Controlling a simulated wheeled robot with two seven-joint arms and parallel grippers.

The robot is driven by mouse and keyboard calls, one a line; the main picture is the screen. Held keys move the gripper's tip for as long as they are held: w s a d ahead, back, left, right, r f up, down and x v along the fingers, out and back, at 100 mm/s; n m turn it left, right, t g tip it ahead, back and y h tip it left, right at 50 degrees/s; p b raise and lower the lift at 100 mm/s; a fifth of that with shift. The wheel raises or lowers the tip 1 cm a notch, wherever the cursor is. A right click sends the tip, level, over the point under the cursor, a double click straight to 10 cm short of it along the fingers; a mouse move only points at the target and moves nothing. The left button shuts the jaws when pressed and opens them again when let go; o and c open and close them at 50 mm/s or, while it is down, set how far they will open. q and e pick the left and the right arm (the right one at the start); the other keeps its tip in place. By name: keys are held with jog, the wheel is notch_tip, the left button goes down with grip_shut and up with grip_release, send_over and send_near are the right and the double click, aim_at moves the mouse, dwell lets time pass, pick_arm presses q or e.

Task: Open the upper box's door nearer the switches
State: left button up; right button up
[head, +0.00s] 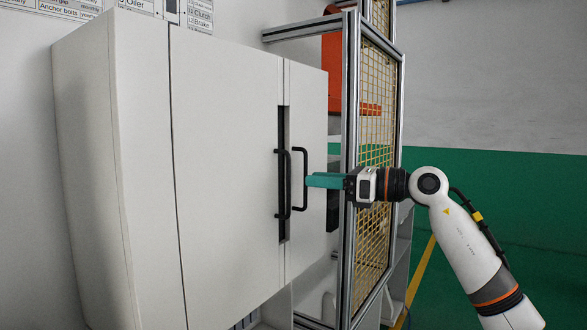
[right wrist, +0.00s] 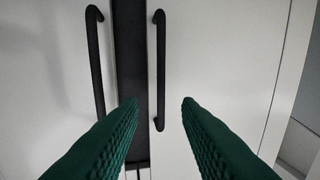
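The upper box (head: 225,130) is a white cabinet with doors that meet at a dark vertical strip (head: 284,125). Two black bar handles flank that strip: the left handle (head: 289,190) and the right handle (head: 305,180). In the right wrist view the left handle (right wrist: 95,60) and right handle (right wrist: 160,50) both show. My right gripper (head: 309,180) has green fingers and is level with the middle of the right handle. Its fingers are apart, with the handle's lower part between the fingertips in the wrist view (right wrist: 160,103); contact cannot be told. My left gripper is out of view. No switches can be made out.
A metal-framed yellow mesh panel (head: 375,120) stands just right of the box, close to my right wrist. An orange thing (head: 332,75) is behind it. Labelled signs (head: 70,8) hang on the wall above. Open room shows at the right, before the green and grey wall (head: 500,190).

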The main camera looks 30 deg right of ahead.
jog(key=p+x, duration=0.1)
jog(key=x, duration=0.5)
jog(key=shift+p, duration=0.4)
jog(key=shift+s, duration=0.1)
jog(key=shift+c, duration=0.5)
grip_shut()
